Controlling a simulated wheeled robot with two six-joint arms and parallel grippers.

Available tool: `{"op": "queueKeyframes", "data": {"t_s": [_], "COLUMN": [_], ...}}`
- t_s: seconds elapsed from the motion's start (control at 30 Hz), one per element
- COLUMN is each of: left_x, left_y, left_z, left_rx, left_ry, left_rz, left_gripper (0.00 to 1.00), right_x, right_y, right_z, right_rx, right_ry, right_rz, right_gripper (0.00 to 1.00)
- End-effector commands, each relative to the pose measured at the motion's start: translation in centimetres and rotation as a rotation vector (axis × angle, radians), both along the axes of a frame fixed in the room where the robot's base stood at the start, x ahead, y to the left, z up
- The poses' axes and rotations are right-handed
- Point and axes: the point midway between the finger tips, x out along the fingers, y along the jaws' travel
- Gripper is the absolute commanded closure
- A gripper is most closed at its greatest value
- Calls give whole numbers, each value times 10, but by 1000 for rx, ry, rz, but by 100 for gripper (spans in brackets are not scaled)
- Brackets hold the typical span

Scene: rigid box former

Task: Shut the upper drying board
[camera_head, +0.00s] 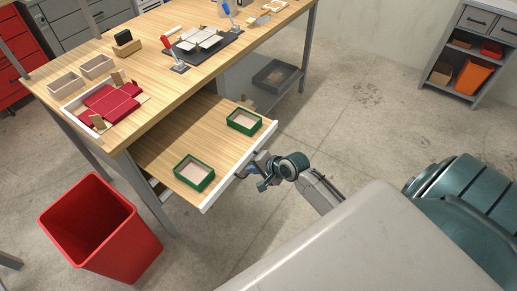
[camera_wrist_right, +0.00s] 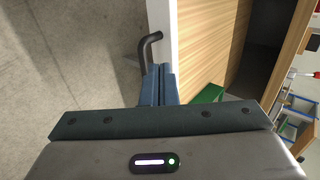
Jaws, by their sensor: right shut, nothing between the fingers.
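The upper drying board (camera_head: 215,140) is a wooden board with a white front edge, pulled out from under the bench top. Two green boxes (camera_head: 194,172) (camera_head: 244,121) stand on it. My right gripper (camera_head: 243,173) is at the board's white front, its fingers shut and empty. In the right wrist view the shut blue fingers (camera_wrist_right: 159,84) lie beside the white front edge (camera_wrist_right: 162,18), close to a dark bar handle (camera_wrist_right: 149,46). Whether they touch the front or the handle I cannot tell. My left gripper is not in view.
The wooden bench (camera_head: 130,62) carries a white tray (camera_head: 68,106) with red pieces, small boxes and tools. A red bin (camera_head: 100,235) stands on the floor at the left. A grey bin (camera_head: 277,74) sits on a lower shelf. The floor right of the board is clear.

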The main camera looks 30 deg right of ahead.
Motion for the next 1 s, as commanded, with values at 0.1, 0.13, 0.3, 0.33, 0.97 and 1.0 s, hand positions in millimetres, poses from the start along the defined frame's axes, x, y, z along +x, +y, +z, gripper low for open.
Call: {"op": "queueKeyframes", "data": {"t_s": [0.1,0.13,0.3,0.33,0.97,1.0], "left_x": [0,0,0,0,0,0], "left_y": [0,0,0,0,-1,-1], "left_z": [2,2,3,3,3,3], "left_rx": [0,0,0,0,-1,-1], "left_ry": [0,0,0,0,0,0], "left_rz": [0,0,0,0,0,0], "left_gripper": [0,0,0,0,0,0], "right_x": [15,18,30,31,44,49], "right_y": [6,8,12,13,18,20], "right_z": [-14,-17,-30,-31,-33,-33], "right_rx": [3,2,-1,-1,-2,-2], "right_ry": [1,2,1,0,-1,-2], "right_rz": [-3,-1,-1,-1,-1,-1], "right_gripper": [100,100,100,100,100,100]}}
